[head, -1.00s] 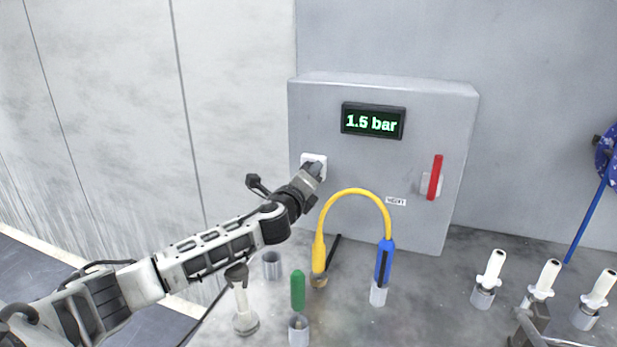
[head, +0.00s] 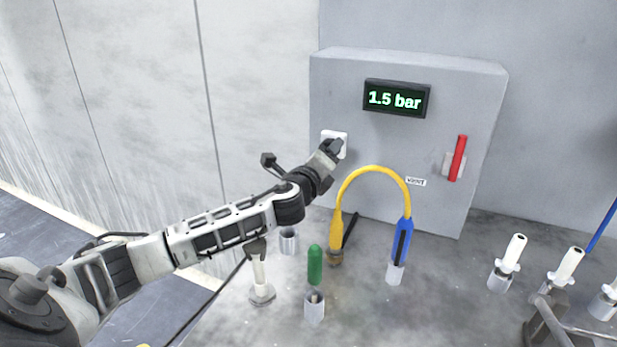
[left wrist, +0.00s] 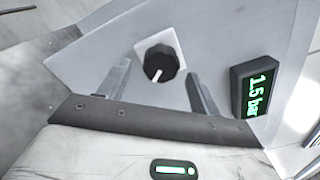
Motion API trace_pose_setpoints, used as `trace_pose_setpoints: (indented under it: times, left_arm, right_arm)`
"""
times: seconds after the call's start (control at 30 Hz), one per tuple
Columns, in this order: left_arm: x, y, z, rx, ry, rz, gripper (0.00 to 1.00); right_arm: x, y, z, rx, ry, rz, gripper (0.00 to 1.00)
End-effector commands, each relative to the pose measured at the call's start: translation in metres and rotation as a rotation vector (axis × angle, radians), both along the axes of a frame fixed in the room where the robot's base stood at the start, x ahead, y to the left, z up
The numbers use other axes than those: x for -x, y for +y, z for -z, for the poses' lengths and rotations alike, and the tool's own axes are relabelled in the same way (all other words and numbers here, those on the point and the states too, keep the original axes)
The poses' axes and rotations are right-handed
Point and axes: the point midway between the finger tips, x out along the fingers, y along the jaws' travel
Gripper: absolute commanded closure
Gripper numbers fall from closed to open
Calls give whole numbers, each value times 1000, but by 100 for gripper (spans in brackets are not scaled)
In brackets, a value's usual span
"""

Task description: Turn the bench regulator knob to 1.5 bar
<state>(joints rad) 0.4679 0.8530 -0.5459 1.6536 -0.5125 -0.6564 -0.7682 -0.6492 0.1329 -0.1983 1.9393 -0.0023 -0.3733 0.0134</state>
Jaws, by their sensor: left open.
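The regulator panel is a grey box (head: 410,200) on the wall behind the bench. Its display (head: 396,98) reads 1.5 bar, and the display also shows turned sideways in the left wrist view (left wrist: 255,91). The black knob (left wrist: 161,63) with a white pointer line sits on a white square plate (left wrist: 166,44). In the head view my left gripper (head: 335,147) covers the knob and part of the plate. In the left wrist view its two fingers stand open on either side of the knob, with gaps between.
A red lever (head: 458,158) is on the panel's right. Below stand a yellow hose loop (head: 372,170), a blue-handled piece (head: 402,240), a green-topped piece (head: 314,265) and several white nozzles (head: 513,250) at right.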

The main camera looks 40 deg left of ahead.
Motion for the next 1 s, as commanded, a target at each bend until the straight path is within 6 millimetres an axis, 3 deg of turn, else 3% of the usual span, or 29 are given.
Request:
trace_pose_setpoints:
  times: [0.5,0.7,1.0]
  left_arm:
    - [113,-27,3,-3,4,3,36]
    - [133,-32,1,-2,1,1,36]
    - [136,-32,-1,0,-1,-1,36]
  right_arm:
    - [-5,5,8,-12,-17,-8,63]
    - [-3,6,10,-13,-13,-12,63]
    - [-3,6,8,-13,-14,-12,63]
